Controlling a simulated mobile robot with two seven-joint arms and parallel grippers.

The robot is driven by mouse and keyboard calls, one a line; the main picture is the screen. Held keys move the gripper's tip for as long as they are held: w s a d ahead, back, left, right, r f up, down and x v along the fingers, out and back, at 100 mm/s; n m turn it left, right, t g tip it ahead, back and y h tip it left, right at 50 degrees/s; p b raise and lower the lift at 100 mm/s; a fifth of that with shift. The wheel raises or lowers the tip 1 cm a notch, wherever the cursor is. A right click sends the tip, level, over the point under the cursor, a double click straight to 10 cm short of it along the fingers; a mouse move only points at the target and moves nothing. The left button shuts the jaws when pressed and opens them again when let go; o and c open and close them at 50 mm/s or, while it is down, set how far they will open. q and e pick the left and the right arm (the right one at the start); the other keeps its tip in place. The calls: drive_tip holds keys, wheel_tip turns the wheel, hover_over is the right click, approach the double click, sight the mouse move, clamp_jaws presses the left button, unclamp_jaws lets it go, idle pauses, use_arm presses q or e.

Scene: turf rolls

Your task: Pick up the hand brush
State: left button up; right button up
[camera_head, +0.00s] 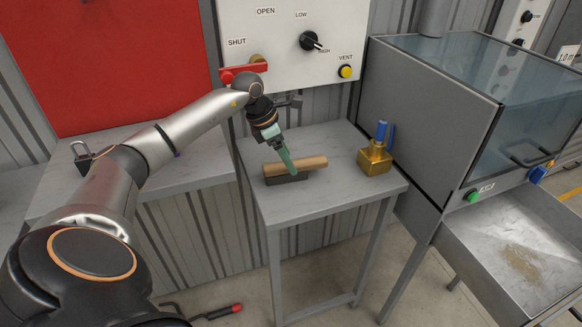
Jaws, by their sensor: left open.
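The hand brush (312,163) lies on the small grey table (345,190). It has a light wooden body and handle, with a dark part under its left end. My left gripper (291,168) reaches down from the upper left, and its green finger crosses in front of the brush near the middle. The gripper is open. The far finger is mostly hidden, so I cannot tell whether the fingers touch the brush. My right gripper is out of view.
A brass block with blue handles (375,158) stands right of the brush. A control panel (290,40) with a red lever (243,73) is behind. A grey cabinet with a glass top (425,110) closes off the right. The table's front is clear.

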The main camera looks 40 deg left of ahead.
use_arm(q)
drive_tip(key=shift+x, duration=1.4)
drive_tip(key=shift+f, duration=0.25)
clamp_jaws()
